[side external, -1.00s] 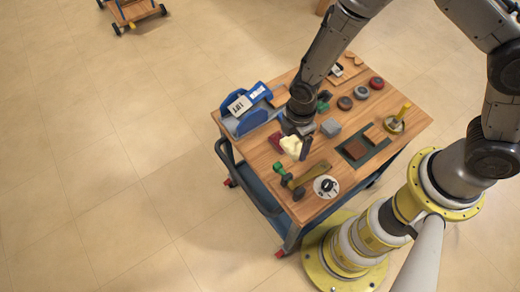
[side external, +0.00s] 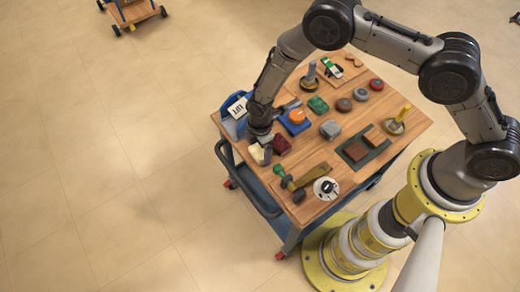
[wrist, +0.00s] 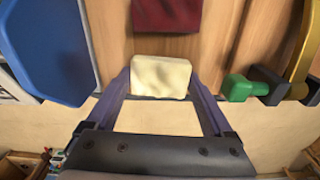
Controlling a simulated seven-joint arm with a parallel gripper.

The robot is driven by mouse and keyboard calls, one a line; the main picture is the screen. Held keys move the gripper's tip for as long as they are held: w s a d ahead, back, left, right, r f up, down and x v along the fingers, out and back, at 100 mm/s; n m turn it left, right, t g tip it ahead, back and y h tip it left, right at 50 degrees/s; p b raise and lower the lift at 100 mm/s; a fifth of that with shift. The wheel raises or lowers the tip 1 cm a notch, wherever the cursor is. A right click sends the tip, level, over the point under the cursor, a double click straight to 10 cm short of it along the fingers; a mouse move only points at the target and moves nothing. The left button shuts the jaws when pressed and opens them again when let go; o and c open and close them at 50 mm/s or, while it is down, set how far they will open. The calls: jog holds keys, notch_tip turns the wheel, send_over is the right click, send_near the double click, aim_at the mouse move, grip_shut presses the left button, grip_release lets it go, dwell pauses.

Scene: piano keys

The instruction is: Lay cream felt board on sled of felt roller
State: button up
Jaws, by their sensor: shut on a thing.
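The cream felt board (side external: 257,154) is a small pale block at the left edge of the tabletop. In the wrist view the cream board (wrist: 160,77) lies between the two fingertips. My gripper (side external: 262,147) is shut on it; the wrist view shows my gripper (wrist: 160,88) with a finger at each end of the board. I cannot tell for sure which item is the felt roller. A blue device (wrist: 45,45) with a white "LIFT" card (side external: 237,108) stands left of the gripper, partly hidden by my arm in the side view.
A dark red block (wrist: 167,15) lies just beyond the board. A brass bar (side external: 312,176) with green knobs (wrist: 240,88) lies to the right. A dark tray (side external: 372,142) with brown blocks is farther right. The cart's near edge and the floor lie below my gripper.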

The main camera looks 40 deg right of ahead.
jog(key=shift+f, duration=0.25)
jog(key=shift+f, duration=0.1)
jog(key=shift+f, duration=0.15)
jog(key=o, duration=1.1)
